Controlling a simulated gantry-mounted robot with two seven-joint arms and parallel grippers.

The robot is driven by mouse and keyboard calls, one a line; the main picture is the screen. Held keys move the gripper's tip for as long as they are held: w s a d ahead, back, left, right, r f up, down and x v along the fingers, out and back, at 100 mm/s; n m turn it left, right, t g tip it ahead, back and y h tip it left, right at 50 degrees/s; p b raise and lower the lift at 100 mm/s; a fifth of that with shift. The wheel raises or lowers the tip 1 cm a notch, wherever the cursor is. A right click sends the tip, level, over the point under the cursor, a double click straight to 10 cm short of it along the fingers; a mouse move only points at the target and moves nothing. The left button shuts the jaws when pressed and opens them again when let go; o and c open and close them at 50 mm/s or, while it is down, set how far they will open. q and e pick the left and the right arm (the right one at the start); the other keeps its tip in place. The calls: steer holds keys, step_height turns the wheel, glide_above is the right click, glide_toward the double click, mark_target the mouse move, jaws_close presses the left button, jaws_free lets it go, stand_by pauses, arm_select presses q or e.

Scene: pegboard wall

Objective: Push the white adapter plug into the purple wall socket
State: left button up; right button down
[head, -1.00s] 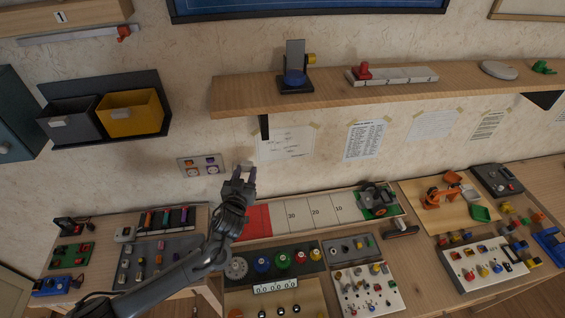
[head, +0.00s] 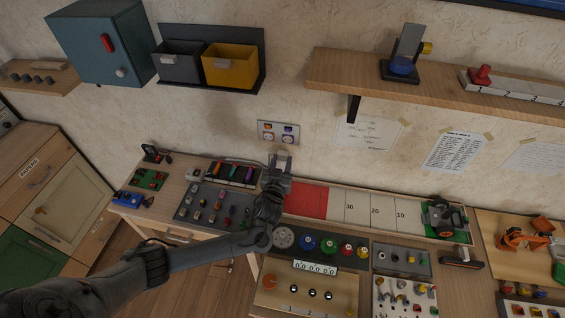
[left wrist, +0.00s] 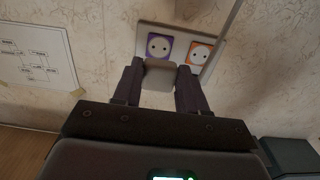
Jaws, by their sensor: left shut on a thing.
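The purple wall socket (left wrist: 159,46) sits on a grey wall plate (head: 262,131) beside an orange-framed socket (left wrist: 198,53). My left gripper (head: 281,163) is shut on the white adapter plug (left wrist: 158,76), which shows between its two fingers in the left wrist view. The plug is in front of the plate, and its top edge appears just below the purple socket there. The socket face is still visible, so the plug does not cover it. In the head view the gripper is just below the plate, and the plug is hard to make out. My right gripper is not in view.
Grey and yellow bins (head: 229,73) hang above left of the plate. A wooden shelf (head: 350,75) with a bracket is to the upper right. The bench below carries a switch board, a red and white strip (head: 304,201) and a dial panel.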

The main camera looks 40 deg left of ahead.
mark_target(282, 160)
arm_select(q)
steer(key=shift+w, duration=0.1)
steer(key=shift+w+a+f+b, duration=0.1)
steer(key=shift+w+a+b, duration=0.1)
steer(key=shift+w+b, duration=0.25)
steer(key=b+x, duration=0.2)
steer(key=shift+w+a, duration=0.2)
steer(key=shift+b+x, duration=0.65)
steer(key=shift+x, duration=0.35)
steer(key=shift+w, duration=0.1)
stand_by(0.6)
stand_by(0.8)
steer(key=shift+w+a, duration=0.2)
steer(key=shift+w, duration=0.3)
stand_by(0.5)
